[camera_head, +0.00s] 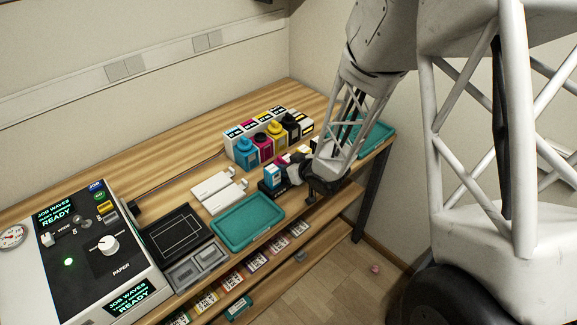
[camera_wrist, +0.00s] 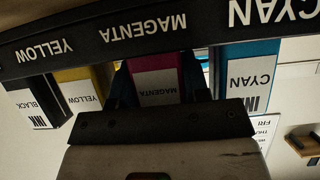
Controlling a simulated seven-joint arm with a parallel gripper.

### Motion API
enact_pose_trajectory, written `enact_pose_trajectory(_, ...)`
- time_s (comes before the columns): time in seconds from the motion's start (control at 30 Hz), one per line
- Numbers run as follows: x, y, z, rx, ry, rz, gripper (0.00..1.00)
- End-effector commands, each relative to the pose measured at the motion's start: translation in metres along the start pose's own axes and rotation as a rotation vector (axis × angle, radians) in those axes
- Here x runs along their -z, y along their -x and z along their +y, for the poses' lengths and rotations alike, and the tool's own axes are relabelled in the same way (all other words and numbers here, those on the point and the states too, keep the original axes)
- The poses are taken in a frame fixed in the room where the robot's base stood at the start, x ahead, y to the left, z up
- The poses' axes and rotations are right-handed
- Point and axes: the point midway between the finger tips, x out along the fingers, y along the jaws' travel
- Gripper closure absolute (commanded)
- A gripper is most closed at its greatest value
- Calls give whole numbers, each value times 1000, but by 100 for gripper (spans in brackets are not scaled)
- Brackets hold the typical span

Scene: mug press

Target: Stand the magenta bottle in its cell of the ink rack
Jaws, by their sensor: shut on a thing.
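The magenta bottle (camera_wrist: 154,64) is between my gripper's fingers (camera_wrist: 158,88) in the wrist view, its label upside down there. My gripper is shut on it. The bottle meets the black front strip of the ink rack (camera_wrist: 205,28) beside the word MAGENTA, between the yellow and cyan bottles. I cannot tell whether its base rests in the cell. In the head view my gripper (camera_head: 318,180) is at the rack (camera_head: 268,190), and a bit of the magenta bottle (camera_head: 284,160) shows; my arm hides much of the row.
A cyan bottle (camera_wrist: 250,72), a yellow bottle (camera_wrist: 84,88) and a black-ink bottle (camera_wrist: 40,108) stand alongside in the wrist view. In the head view, several capped ink tanks (camera_head: 265,145) stand behind. A teal tray (camera_head: 248,222) lies in front, left of the rack.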

Motion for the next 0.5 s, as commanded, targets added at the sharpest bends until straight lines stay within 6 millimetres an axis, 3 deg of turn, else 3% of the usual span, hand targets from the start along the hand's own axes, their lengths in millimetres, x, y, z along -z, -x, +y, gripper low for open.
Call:
enact_pose_trajectory(0.47,-14,-7,-1,3,-2,-8,86)
enact_pose_trajectory(0.5,-14,-7,-1,3,-1,-8,53)
